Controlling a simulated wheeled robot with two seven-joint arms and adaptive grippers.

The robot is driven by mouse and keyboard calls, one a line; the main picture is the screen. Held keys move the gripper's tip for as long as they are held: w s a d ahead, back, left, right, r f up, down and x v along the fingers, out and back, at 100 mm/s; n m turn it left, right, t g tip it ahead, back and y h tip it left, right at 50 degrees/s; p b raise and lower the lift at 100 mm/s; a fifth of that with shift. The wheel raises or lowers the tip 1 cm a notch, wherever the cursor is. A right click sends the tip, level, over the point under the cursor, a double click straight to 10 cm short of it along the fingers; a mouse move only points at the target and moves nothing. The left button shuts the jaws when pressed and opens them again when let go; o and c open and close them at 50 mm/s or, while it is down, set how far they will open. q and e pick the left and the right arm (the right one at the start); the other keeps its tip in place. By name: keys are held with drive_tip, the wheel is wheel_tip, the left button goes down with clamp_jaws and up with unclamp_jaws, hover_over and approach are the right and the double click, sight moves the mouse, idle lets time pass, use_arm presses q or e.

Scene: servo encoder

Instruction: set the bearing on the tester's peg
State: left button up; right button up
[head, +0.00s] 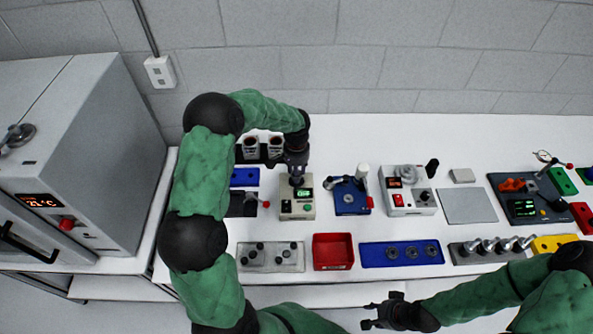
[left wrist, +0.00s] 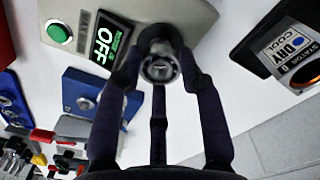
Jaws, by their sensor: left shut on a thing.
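The tester (head: 297,209) is a beige box with a lit display and a green button, standing at the table's middle left. In the left wrist view its display reads OFF (left wrist: 107,45). My left gripper (head: 297,176) is directly above the tester, pointing down. Its fingers are shut on a small metal bearing (left wrist: 160,69). The bearing lines up with a dark round post (left wrist: 157,38) on the tester; I cannot tell whether it is around the peg or just above it. In the head view the gripper hides both. My right gripper (head: 368,315) is empty and open, in front of the table.
A blue tray (head: 371,255) with several ring-shaped parts, a red bin (head: 332,252) and a grey fixture plate (head: 271,257) lie in front. A blue press-like device (head: 352,197) stands close right of the tester. A large oven (head: 92,150) stands left.

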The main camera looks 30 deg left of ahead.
use_arm(q)
drive_tip(key=shift+f, duration=0.3)
drive_tip(key=shift+f+b, duration=0.4)
drive_tip(key=shift+b, duration=0.1)
idle(0.4)
drive_tip(key=o, duration=1.2)
drive_tip(key=shift+o, duration=0.2)
drive_tip(key=o, duration=0.3)
drive_tip(key=shift+o, duration=0.2)
drive_tip(key=shift+r+p, duration=1.75)
drive_tip(key=shift+r, duration=1.15)
